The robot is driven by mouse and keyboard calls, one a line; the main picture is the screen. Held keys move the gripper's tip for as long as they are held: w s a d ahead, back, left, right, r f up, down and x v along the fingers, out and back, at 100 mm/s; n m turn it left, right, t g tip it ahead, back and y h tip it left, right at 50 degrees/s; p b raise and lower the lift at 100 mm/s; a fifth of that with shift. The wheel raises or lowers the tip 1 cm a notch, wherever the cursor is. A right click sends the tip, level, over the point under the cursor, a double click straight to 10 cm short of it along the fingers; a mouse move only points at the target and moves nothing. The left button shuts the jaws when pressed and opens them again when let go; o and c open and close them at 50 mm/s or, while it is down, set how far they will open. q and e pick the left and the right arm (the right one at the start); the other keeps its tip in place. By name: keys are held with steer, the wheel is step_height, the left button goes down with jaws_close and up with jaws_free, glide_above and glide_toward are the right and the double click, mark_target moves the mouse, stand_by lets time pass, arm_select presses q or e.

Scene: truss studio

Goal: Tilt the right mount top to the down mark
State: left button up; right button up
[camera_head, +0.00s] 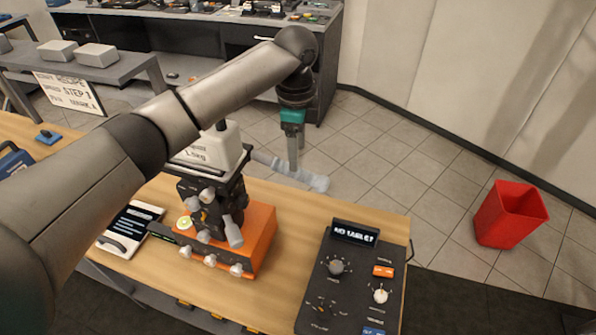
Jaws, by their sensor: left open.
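A dark mount (207,212) with several pale knobs stands on an orange block (262,232) on the wooden table. A pale box with lettering (218,153) sits on the mount's top, partly covered by my left arm. A pale grey bar with a rounded end (314,182) reaches out to the right from beside the box. My left gripper (294,165) points down at this bar, its fingers open. I cannot tell whether the fingers touch the bar or straddle it. No down mark can be made out. My right gripper is not in view.
A tablet-like device (131,226) lies left of the orange block. A red bin (509,215) stands on the tiled floor. Table wood between block and control box is bare.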

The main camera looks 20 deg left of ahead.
mark_target(298, 173)
arm_select(q)
steer(key=f, duration=0.7)
steer(key=shift+w+f, duration=0.2)
steer(key=shift+f, duration=0.2)
steer(key=shift+c, duration=0.2)
jaws_close()
stand_by(0.7)
